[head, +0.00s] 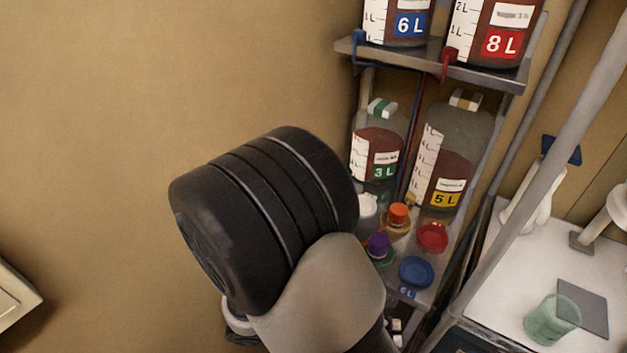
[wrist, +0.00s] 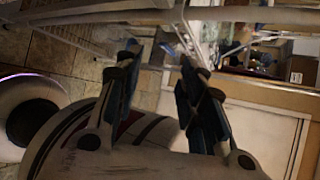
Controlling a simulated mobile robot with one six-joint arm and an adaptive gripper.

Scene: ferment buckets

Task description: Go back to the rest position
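My gripper (wrist: 158,58) shows in the wrist view. Its two fingers with dark blue pads stand apart, with nothing between them. Between and beyond the fingers are a tiled floor and blurred furniture. In the head view my black and grey arm links fill the lower middle, and the gripper itself is hidden or out of the picture. My arm stands in front of the left side of a shelf rack (head: 430,66).
The rack holds bottles marked 6 L (head: 398,22), 8 L (head: 497,30), 3 L (head: 377,145) and 5 L (head: 452,155). Lower are an orange cap (head: 398,213), red lid (head: 432,237) and blue lid (head: 416,271). A green cup (head: 551,320) stands on the white table (head: 502,300).

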